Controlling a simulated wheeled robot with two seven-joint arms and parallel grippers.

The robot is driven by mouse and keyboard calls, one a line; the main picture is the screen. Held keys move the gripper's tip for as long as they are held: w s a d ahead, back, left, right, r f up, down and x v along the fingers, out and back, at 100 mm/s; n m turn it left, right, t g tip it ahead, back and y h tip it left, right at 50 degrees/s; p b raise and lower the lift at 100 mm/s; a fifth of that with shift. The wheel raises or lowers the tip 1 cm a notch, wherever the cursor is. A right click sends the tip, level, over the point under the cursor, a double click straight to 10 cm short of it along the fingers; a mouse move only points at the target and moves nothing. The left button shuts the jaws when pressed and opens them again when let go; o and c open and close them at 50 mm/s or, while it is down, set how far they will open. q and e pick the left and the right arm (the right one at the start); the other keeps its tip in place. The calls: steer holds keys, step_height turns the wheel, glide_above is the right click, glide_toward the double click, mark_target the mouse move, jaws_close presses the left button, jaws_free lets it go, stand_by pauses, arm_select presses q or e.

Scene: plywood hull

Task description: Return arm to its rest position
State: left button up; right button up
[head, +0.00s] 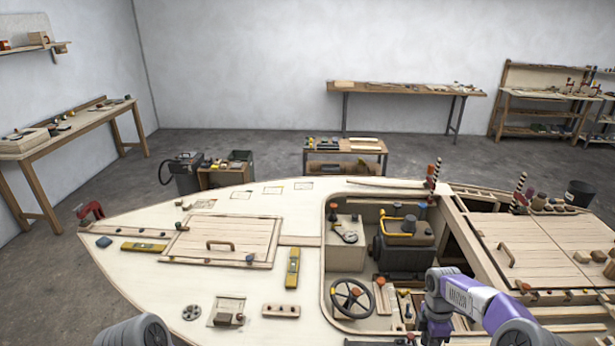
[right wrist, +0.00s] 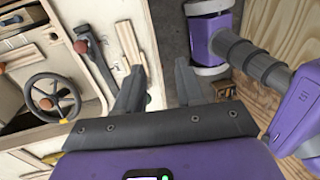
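My right arm (head: 478,298) comes in from the lower right in the head view, purple and grey, and bends down over the hull's right part. Its gripper fingertips are hidden or cut off there. In the right wrist view my right gripper (right wrist: 159,72) shows two dark fingers set apart with nothing held between them. It hangs beside the cockpit edge, right of the steering wheel (right wrist: 53,98). A grey link of my left arm (head: 143,331) shows at the bottom left edge of the head view. My left gripper is not in view.
The plywood hull (head: 130,222) fills the foreground. Its open cockpit holds a steering wheel (head: 352,298) and an engine-like block (head: 402,255). Yellow levels (head: 293,268) and a hatch lid with a handle (head: 222,240) lie on the deck. Workbenches stand along the walls.

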steer(key=s+a+f+m+t+y+b, duration=0.1)
steer(key=s+a+f+m+y+b, duration=0.25)
steer(key=a+f, duration=0.6)
steer(key=s+a+f+m+b, duration=0.3)
steer(key=s+a+f+m, duration=0.25)
steer(key=a+f, duration=0.4)
arm_select(q)
step_height(320, 180, down, 11)
steer(key=b, duration=0.4)
steer(key=shift+r, duration=0.2)
arm_select(e)
steer(key=s+a+f+m+t, duration=0.1)
steer(key=s+a+f+m, duration=0.2)
steer(key=s+f+m, duration=0.6)
steer(key=s+m, duration=0.2)
steer(key=s, duration=0.2)
steer(key=shift+s+a+t, duration=0.2)
steer(key=shift+a+t, duration=0.2)
steer(key=shift+y, duration=0.25)
